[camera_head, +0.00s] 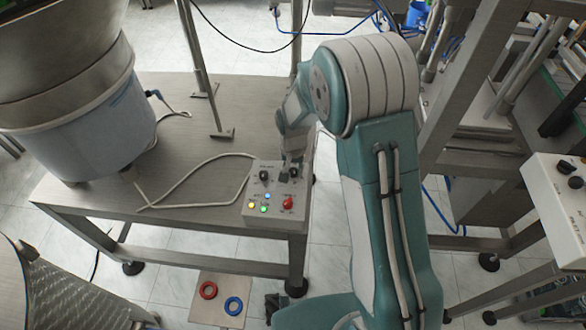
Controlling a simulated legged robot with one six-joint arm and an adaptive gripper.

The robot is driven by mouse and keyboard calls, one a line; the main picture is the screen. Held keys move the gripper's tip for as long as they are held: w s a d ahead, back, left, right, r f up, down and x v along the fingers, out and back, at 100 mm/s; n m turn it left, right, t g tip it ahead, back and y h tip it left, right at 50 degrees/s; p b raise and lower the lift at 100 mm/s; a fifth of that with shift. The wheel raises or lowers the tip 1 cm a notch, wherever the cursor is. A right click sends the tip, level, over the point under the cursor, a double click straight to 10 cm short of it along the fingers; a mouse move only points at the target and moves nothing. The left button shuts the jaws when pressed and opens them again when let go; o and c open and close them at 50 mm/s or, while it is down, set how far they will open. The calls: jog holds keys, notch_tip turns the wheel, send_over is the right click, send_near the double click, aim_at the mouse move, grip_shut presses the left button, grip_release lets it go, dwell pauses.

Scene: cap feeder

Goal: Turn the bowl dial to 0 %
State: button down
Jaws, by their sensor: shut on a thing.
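A grey control box (275,212) sits at the front right corner of the steel table. On its top are a black dial (264,175) at the upper left and another black dial (294,171) at the upper right, with small lit lamps and a red knob (288,202) below. My gripper (293,158) points down over the upper right dial and is shut on it, as far as I can tell. The fingertips are small and partly merge with the dial. The labels and dial settings are too small to read.
A large bowl feeder (85,125) stands on the steel table (185,185) at left. A pale cable runs from it to the box. A steel post (210,100) stands behind. Another control box (565,205) is at right.

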jog(key=n, duration=0.5)
jog(key=shift+w+n, duration=0.2)
jog(key=shift+n, duration=0.1)
jog(key=n, duration=1.1)
jog(key=shift+r+n, duration=0.1)
jog(key=shift+n, duration=2.1)
jog(key=shift+w, duration=0.1)
jog(key=shift+c, duration=2)
grip_release()
